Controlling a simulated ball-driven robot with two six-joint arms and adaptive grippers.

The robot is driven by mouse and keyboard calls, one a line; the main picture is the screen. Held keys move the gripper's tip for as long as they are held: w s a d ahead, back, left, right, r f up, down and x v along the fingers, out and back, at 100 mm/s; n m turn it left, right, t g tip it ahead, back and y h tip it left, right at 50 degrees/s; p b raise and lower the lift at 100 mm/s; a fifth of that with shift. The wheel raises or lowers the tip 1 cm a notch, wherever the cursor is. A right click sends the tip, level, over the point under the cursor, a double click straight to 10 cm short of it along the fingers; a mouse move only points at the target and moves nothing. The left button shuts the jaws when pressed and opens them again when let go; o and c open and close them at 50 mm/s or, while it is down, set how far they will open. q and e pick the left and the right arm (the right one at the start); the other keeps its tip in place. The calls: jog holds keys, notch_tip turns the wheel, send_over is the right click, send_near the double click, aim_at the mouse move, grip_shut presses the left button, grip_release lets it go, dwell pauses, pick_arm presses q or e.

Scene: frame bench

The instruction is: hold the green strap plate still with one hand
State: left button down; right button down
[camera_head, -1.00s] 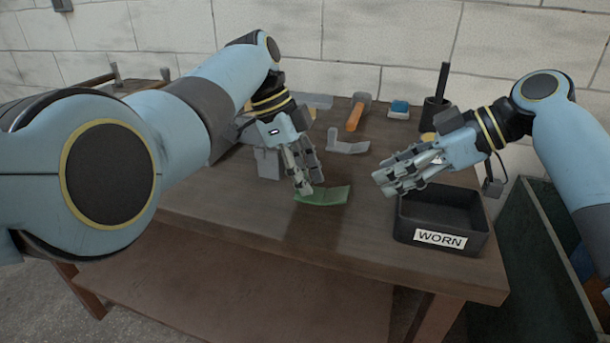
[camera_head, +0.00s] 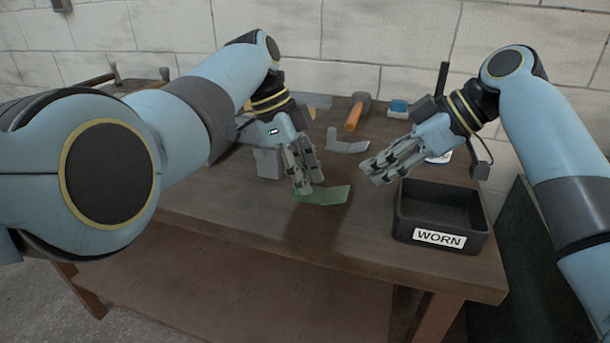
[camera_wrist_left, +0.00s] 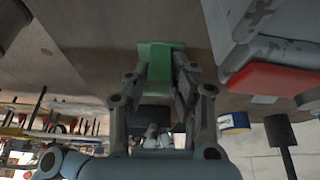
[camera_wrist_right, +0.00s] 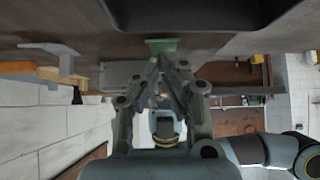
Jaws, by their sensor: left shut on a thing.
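The green strap plate (camera_head: 328,195) lies on the bench top near its front edge, with one end bent up. My left gripper (camera_head: 305,189) is shut on its left part. In the left wrist view the plate (camera_wrist_left: 157,62) shows between the left fingers (camera_wrist_left: 160,82). My right gripper (camera_head: 372,172) is above the bench, right of the plate and apart from it. Its fingertips look close together and hold nothing that I can see. In the right wrist view the plate (camera_wrist_right: 161,46) shows beyond the right fingertips (camera_wrist_right: 163,62).
A black tray (camera_head: 440,237) marked WORN stands at the bench's right front. A grey bracket (camera_head: 346,146), a hammer with an orange handle (camera_head: 354,115) and a blue-and-white block (camera_head: 398,108) lie behind. A grey block (camera_head: 268,163) stands left of my left gripper.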

aim_at(346, 194)
pick_arm(q)
jog(key=shift+a, duration=0.1)
pick_arm(e)
jog(key=w+a+r+g+h, duration=0.1)
jog(key=a+r+h, duration=0.3)
jog(key=a, duration=0.1)
jog(key=shift+w+f, duration=0.15)
jog(key=shift+f, duration=2.95)
jog(key=shift+f, duration=0.75)
jog(key=shift+s+f, duration=0.15)
jog(key=shift+f, duration=0.6)
jog(key=shift+s+f, duration=0.1)
jog(key=shift+f, duration=0.6)
jog(key=shift+w+r, duration=0.15)
jog(key=shift+r, duration=2)
jog(key=shift+w+r, duration=0.1)
jog(key=shift+r, duration=2.05)
pick_arm(q)
jog(key=shift+f, duration=0.1)
